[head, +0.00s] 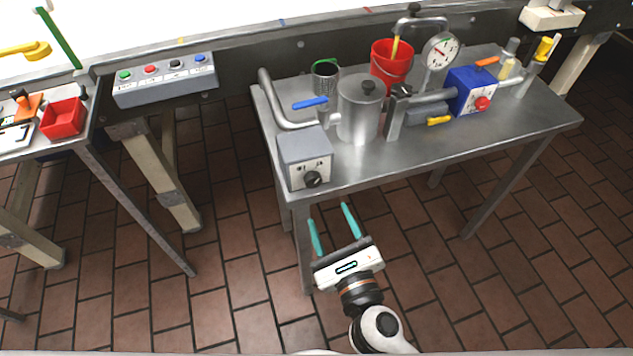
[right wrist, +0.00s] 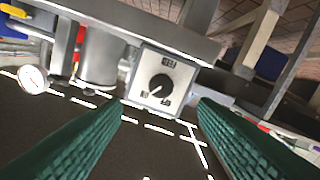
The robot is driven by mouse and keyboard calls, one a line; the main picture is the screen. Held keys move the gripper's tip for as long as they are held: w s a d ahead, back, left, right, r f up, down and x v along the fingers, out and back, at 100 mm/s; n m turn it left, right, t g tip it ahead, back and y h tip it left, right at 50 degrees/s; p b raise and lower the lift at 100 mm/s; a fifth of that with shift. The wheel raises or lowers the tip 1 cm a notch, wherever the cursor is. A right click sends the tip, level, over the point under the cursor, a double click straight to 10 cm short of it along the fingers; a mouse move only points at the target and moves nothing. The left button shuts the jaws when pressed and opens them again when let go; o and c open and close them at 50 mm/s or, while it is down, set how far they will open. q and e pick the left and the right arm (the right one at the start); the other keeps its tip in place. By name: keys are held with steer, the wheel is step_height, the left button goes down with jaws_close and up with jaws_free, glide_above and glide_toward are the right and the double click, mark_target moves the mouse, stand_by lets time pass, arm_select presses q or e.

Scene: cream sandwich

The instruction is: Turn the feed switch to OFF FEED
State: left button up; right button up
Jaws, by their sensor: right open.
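The feed switch is a black round knob (head: 312,179) on the front of a grey box (head: 304,146) at the left front corner of the metal table. In the right wrist view the knob (right wrist: 161,85) sits on a pale plate with small labels, too small to read surely. My right gripper (head: 331,213) is open and empty, below and in front of the table's front edge, apart from the knob. In the right wrist view its two green ridged fingers are spread wide, with the knob between them and farther off. My left gripper is not in view.
On the metal table (head: 500,135) stand a steel pot (head: 359,112), a red bucket (head: 391,66), a dial gauge (head: 440,51) and a blue box (head: 473,91) with a red knob. A grey button panel (head: 165,83) lies left. The floor before the table is clear.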

mark_target(314, 183)
steer(key=p+x, duration=0.1)
steer(key=x, duration=0.8)
steer(key=shift+a, duration=0.1)
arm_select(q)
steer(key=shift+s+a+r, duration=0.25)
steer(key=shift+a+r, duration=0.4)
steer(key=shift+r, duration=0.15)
arm_select(e)
steer(key=shift+f, duration=0.1)
steer(key=c, duration=1)
